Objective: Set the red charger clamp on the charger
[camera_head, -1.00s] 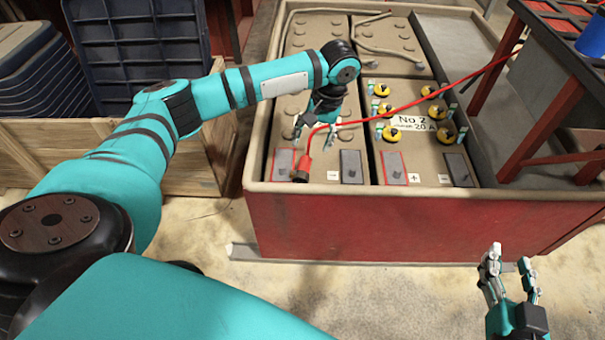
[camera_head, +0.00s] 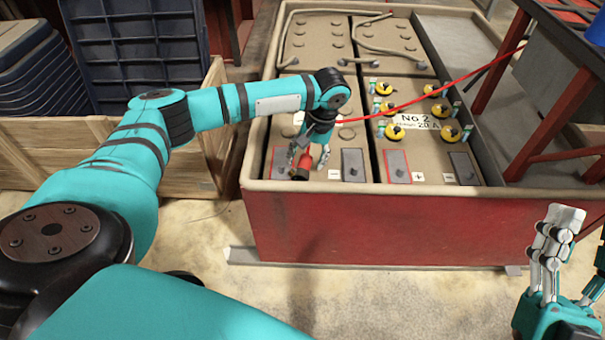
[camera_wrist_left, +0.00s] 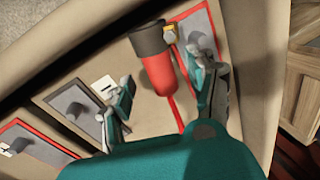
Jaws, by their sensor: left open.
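The red charger clamp (camera_head: 305,164), with a dark end, rests at the front left of the left front battery, by its red-framed terminal pad. Its red cable (camera_head: 440,98) runs to the upper right. My left gripper (camera_head: 312,156) is low over the clamp, with fingers on either side. In the left wrist view the red clamp (camera_wrist_left: 158,70) lies between the spread fingers of the left gripper (camera_wrist_left: 165,72); firm contact does not show. My right gripper (camera_head: 565,245) is at the lower right edge, partly cut off, with no object visible in it. I cannot identify the charger for certain.
A red-sided crate (camera_head: 390,225) holds several batteries. The right front battery (camera_head: 405,150) has yellow caps and a "No 2" label. A dark table with red legs (camera_head: 555,85) stands at the right. A wooden crate (camera_head: 60,135) is at the left.

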